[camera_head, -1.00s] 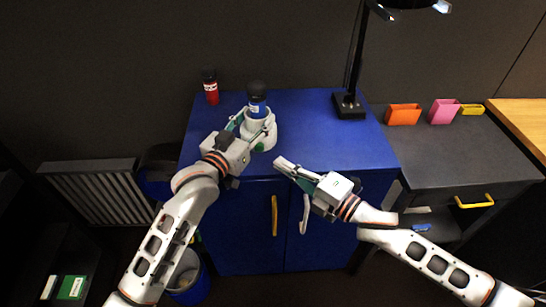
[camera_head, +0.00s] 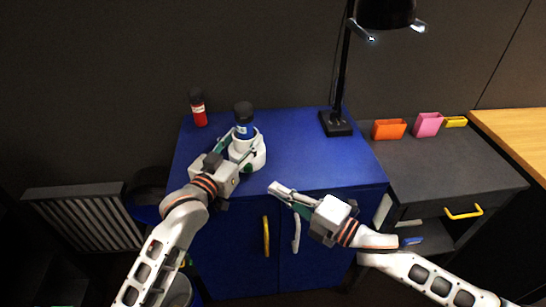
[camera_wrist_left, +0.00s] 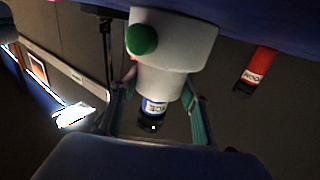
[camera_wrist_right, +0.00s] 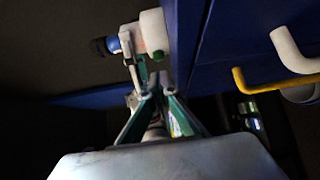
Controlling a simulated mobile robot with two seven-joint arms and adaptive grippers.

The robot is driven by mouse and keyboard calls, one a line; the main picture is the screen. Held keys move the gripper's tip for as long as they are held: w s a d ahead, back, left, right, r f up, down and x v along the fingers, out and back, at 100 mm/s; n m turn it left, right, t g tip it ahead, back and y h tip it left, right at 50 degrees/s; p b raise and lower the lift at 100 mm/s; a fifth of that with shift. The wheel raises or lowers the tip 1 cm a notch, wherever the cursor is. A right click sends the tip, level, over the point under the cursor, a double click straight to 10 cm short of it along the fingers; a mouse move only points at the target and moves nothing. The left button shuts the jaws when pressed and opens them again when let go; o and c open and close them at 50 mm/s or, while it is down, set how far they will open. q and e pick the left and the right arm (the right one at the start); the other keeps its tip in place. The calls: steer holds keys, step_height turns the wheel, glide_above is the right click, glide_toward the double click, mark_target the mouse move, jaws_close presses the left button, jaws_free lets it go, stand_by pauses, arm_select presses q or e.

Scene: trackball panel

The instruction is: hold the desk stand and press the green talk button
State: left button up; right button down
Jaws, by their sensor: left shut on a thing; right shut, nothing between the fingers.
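The white desk stand (camera_head: 256,159) is upright on the blue cabinet top, with a dark-capped blue bottle (camera_head: 244,126) in its cup. My left gripper (camera_head: 238,150) is shut on the stand's upper part; its fingers flank the cup in the left wrist view. The round green talk button (camera_wrist_left: 141,39) shows on the stand's wider part, and also in the right wrist view (camera_wrist_right: 158,56). My right gripper (camera_head: 276,188) is shut and empty at the cabinet's front edge, right of and nearer than the stand, apart from the button.
A red bottle (camera_head: 199,109) stands behind and left of the stand. A black lamp (camera_head: 336,124) stands at the cabinet's back right. Orange (camera_head: 389,130) and pink (camera_head: 427,125) holders sit on the dark desk. The blue top (camera_head: 310,158) between stand and lamp is clear.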

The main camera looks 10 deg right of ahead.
arm_select(q)
steer(key=shift+f, duration=0.15)
arm_select(e)
steer(key=shift+s+d, duration=0.1)
steer(key=s+d+r, duration=0.3)
steer(key=s+d, duration=0.2)
steer(key=shift+s+d, duration=0.25)
stand_by(0.4)
arm_select(q)
steer(key=o, duration=1.1)
steer(key=v, duration=1.2)
steer(key=shift+o, duration=1.4)
